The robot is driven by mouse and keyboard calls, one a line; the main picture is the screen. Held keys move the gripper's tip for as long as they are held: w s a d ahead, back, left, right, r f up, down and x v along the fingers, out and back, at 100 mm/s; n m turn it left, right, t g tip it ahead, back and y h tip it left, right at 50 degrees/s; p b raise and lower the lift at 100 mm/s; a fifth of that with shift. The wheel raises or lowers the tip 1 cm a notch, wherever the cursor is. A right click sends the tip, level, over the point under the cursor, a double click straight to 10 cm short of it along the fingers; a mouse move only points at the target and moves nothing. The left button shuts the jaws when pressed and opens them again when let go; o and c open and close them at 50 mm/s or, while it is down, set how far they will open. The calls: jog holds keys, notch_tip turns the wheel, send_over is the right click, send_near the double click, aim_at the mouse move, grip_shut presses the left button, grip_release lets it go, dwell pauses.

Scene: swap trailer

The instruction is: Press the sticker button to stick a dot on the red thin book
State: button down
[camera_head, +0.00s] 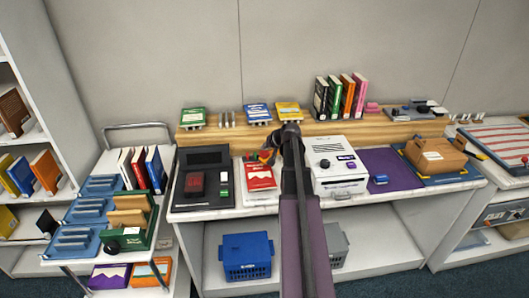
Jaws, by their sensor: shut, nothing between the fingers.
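A thin red book (260,178) with a white lower part lies flat on a white pad (259,197) on the counter, left of my arm. My gripper (270,153) is just beyond the book's far edge, small and partly lost against the arm. Small red and yellow parts show beside it, and I cannot tell whether it touches them. The sticker button cannot be made out for certain. A white machine (340,178) with a round dial and a dark label stands right of my arm.
A black device (187,204) with a dark screen is at left. A purple mat (392,181) and a brown box (435,154) are at right. The wooden shelf (225,138) behind carries books. A book cart (140,262) stands at left. A blue crate (246,255) is below the counter.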

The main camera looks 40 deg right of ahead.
aim_at(265, 153)
dwell(0.3)
jog(key=shift+r+p, duration=2.5)
jog(key=shift+r, duration=0.05)
jog(key=a+f+n+g+y, duration=0.1)
jog(key=a+f+n+g, duration=0.1)
jog(key=a, duration=1.2)
jog(key=s+a+f+n+g, duration=0.1)
jog(key=s+a+n+g, duration=0.1)
jog(key=s+a, duration=0.3)
jog(key=s+a+f+n+g+h, duration=0.1)
jog(key=s+a, duration=0.5)
jog(key=a, duration=0.8)
jog(key=s+a+f+n+g, duration=0.1)
jog(key=s+a+n+g, duration=0.2)
jog(key=a, duration=0.7)
jog(key=shift+s+f+g+h, duration=0.35)
jog(key=shift+s+g, duration=0.25)
jog(key=shift+s, duration=0.65)
